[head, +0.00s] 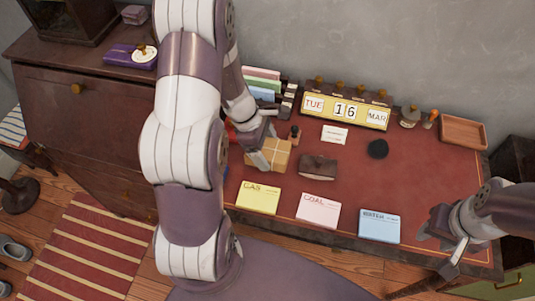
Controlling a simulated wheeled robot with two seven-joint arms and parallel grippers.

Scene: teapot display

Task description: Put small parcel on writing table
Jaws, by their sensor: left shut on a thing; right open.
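The small parcel (276,153) is a tan box tied with string. It is at the left part of the writing table (410,190), which has a dark red top. My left gripper (268,150) reaches down from the left and is shut on the parcel. I cannot tell whether the parcel touches the table top. The fingers and arm hide part of its left side. My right gripper (447,247) is open and empty at the table's front right edge.
Yellow (259,197), pink (318,210) and blue (379,225) cards lie along the front. A brown blotter (318,167) sits right of the parcel. A calendar (345,110) and a wooden tray (463,132) stand at the back. The table's right middle is clear.

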